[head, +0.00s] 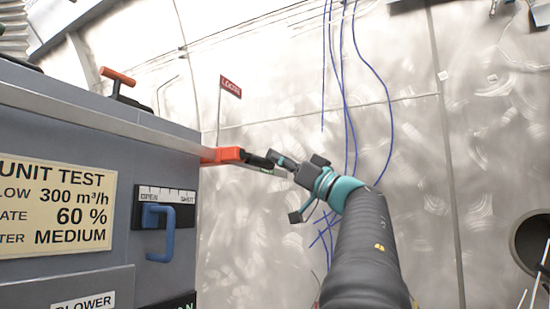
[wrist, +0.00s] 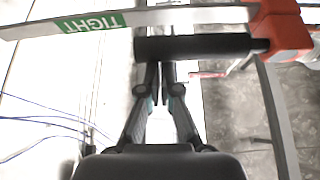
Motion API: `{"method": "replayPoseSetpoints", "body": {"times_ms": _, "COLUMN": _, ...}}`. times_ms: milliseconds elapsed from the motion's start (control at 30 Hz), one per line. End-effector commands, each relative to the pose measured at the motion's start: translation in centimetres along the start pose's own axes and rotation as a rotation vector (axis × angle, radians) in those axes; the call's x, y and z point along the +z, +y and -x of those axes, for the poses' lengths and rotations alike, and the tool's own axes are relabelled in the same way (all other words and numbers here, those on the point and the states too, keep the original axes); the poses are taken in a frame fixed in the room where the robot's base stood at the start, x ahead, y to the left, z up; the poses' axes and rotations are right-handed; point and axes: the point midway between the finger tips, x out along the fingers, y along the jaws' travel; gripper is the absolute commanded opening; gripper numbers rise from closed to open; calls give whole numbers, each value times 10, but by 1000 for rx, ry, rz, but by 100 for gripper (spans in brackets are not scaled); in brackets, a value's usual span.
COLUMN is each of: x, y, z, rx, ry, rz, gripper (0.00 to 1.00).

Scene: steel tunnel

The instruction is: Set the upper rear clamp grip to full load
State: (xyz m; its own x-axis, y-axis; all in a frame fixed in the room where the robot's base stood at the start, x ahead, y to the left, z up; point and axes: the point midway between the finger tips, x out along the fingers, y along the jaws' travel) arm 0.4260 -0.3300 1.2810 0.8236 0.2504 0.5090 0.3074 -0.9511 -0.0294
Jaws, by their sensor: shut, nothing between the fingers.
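The clamp has a red-orange body (head: 225,155) at the cabinet's upper right corner, with a black grip (head: 258,160) pointing right. In the wrist view the black grip (wrist: 195,47) lies level across the picture, joined to the red body (wrist: 285,32) at right. A green TIGHT label (wrist: 92,22) sits on a pale strip just beyond the grip. A red sign (head: 230,87), seemingly reading LOOSE, stands above the clamp. My gripper (head: 283,163) is shut and empty, its fingertips (wrist: 160,72) right at the grip; I cannot tell whether they touch it.
The grey cabinet (head: 100,145) fills the left, with a blue OPEN/SHUT lever (head: 168,235) on its face. Another orange handle (head: 118,76) stands on its top. Blue cables (head: 345,90) hang on the steel wall behind my arm. A round opening (head: 530,240) is at right.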

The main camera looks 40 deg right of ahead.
Motion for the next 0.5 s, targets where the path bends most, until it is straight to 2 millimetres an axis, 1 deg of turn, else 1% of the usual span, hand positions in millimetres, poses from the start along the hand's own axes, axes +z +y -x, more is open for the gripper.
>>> {"method": "replayPoseSetpoints", "body": {"times_ms": 167, "x": 1, "y": 2, "z": 24, "rx": 6, "ry": -2, "rz": -1, "gripper": 0}}
{"method": "replayPoseSetpoints", "body": {"times_ms": 400, "x": 0, "y": 1, "z": 72, "rx": 7, "ry": -1, "rz": 0, "gripper": 0}}
{"method": "replayPoseSetpoints", "body": {"times_ms": 500, "x": 0, "y": 1, "z": 89, "rx": 7, "ry": 0, "rz": 1, "gripper": 0}}
